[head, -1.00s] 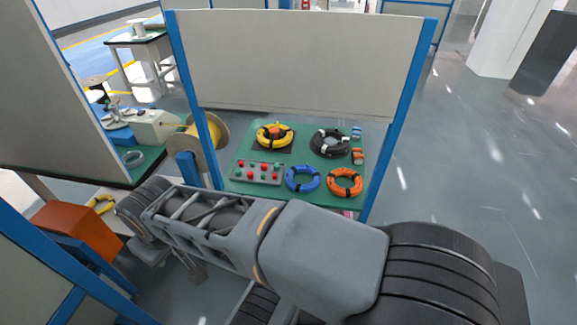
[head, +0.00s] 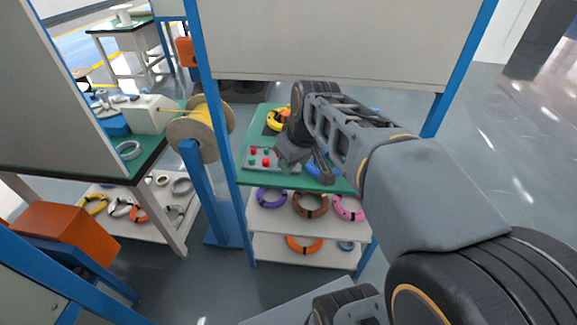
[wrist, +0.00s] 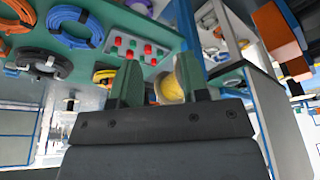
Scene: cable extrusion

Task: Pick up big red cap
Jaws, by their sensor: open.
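Small red and green caps stand in a grey tray on the green table top. In the head view red caps show at the tray's left part, one red cap (head: 266,161) near its front edge. In the wrist view several red caps, one red cap (wrist: 148,49) among them, show beyond the fingers.
A yellow cable spool (head: 199,130) stands left of the table. Cable coils lie on the table; a blue coil (wrist: 75,27) shows in the wrist view. Shelves below hold more coils, such as a purple coil (head: 271,197). A white panel (head: 340,45) rises behind, between blue posts.

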